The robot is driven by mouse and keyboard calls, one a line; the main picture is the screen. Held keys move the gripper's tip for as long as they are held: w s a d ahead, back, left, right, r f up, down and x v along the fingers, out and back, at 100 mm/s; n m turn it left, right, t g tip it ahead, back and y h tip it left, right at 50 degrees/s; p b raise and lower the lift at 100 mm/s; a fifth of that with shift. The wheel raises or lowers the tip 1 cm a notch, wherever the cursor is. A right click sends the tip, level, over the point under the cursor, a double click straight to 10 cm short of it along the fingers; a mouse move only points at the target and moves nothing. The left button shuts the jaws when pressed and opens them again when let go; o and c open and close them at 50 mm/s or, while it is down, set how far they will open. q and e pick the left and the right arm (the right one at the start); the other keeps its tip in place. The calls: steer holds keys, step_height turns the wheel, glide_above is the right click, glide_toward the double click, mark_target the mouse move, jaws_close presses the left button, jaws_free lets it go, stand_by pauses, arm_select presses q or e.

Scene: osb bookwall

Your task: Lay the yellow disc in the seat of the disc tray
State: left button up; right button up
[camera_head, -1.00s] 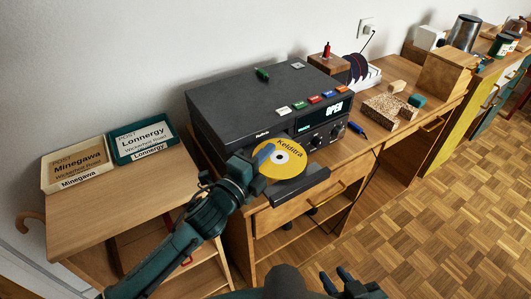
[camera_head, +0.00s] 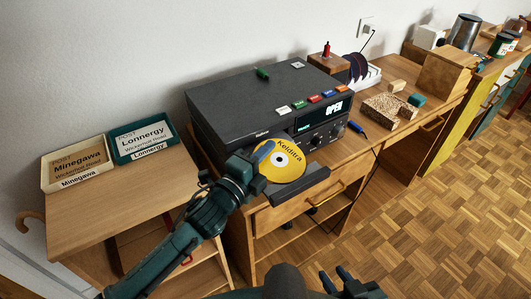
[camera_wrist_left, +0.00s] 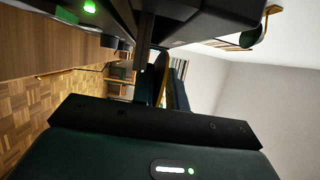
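The yellow disc (camera_head: 284,171), with a white centre and the name Keldtra, is in my left gripper (camera_head: 263,154). The gripper is shut on its left edge. In the left wrist view the disc shows nearly edge-on (camera_wrist_left: 161,80) between the fingers. The disc is over the extended dark disc tray (camera_head: 304,187) of the black player. It hides the tray's seat; I cannot tell whether disc and tray touch. My right gripper (camera_head: 336,277) is at the bottom edge, away from the desk, with its fingers apart and nothing visible between them.
The black player (camera_head: 250,96) stands on the wooden desk, its display reading OPEN, with coloured buttons on top. Cork blocks (camera_head: 382,110) and a blue pen-like item (camera_head: 356,127) lie right of it. Two labelled post trays (camera_head: 76,166) (camera_head: 143,137) stand on the left table.

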arm_select(q)
steer(key=shift+s+a+f+g, duration=0.1)
steer(key=shift+s+f+g, duration=0.05)
steer(key=shift+f, duration=0.45)
steer(key=shift+s+a+f+g, duration=0.1)
steer(key=shift+s+f+g, duration=0.05)
steer(key=shift+f, duration=0.4)
arm_select(e)
steer(key=shift+d, duration=0.1)
arm_select(q)
steer(key=p+v, duration=0.1)
steer(key=v, duration=0.5)
steer(key=shift+r+p, duration=0.3)
steer(key=shift+r, duration=0.1)
arm_select(e)
steer(key=shift+r, duration=0.65)
arm_select(q)
steer(key=shift+s, duration=0.1)
arm_select(e)
steer(key=shift+f, duration=0.1)
